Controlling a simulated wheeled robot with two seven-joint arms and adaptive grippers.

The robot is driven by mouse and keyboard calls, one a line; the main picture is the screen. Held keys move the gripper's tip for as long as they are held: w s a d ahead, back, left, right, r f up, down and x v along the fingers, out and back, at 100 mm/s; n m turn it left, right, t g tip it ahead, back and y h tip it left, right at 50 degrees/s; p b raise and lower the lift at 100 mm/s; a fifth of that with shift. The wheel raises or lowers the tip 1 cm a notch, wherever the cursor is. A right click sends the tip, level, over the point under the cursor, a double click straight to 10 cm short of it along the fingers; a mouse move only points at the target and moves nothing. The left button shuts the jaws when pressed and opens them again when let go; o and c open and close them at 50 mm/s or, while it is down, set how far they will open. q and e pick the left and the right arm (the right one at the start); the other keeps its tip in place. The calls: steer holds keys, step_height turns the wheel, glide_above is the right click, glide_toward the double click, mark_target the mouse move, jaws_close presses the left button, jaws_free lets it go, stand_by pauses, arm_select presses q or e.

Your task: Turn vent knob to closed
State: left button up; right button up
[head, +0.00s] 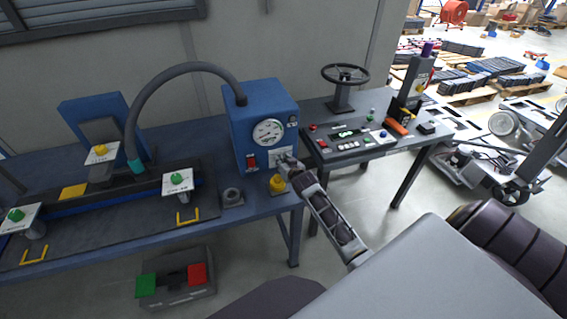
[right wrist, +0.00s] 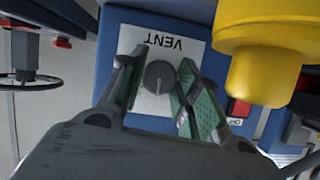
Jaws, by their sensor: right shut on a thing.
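The vent knob (right wrist: 159,77) is a round dark grey knob on a white plate (right wrist: 172,58) marked VENT, which appears upside down in the right wrist view. The plate is on the front of a blue box (head: 238,125) with a round gauge (head: 268,132). My right gripper (right wrist: 160,85) has its green-padded fingers on both sides of the knob and is shut on it. In the head view the right gripper (head: 287,163) reaches the lower right of the box front and covers most of the knob there. The knob's setting cannot be read. My left gripper is not in view.
A yellow knob-like part (head: 277,183) stands just below the right gripper and looms close in the right wrist view (right wrist: 255,75). A red switch (head: 251,161) is left of the plate. A console with a handwheel (head: 345,74) stands to the right.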

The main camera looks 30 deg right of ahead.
steer(key=shift+m+p, duration=0.3)
steer(key=shift+p, duration=0.05)
steer(key=shift+d+m+y+p, duration=0.1)
steer(key=shift+m+y+p, duration=0.3)
steer(key=shift+y, duration=0.1)
steer(key=shift+m, duration=0.4)
steer(key=shift+m+t+y, duration=0.3)
steer(key=shift+m+y, duration=0.1)
steer(key=shift+d+f+m+t+y+b, duration=0.15)
steer(key=shift+m+t+y+b, duration=0.15)
steer(key=shift+m+y+b, duration=0.4)
steer(key=shift+m+t+b, duration=0.4)
steer(key=shift+m+b, duration=0.6)
steer(key=shift+b, duration=0.05)
steer(key=shift+y, duration=0.4)
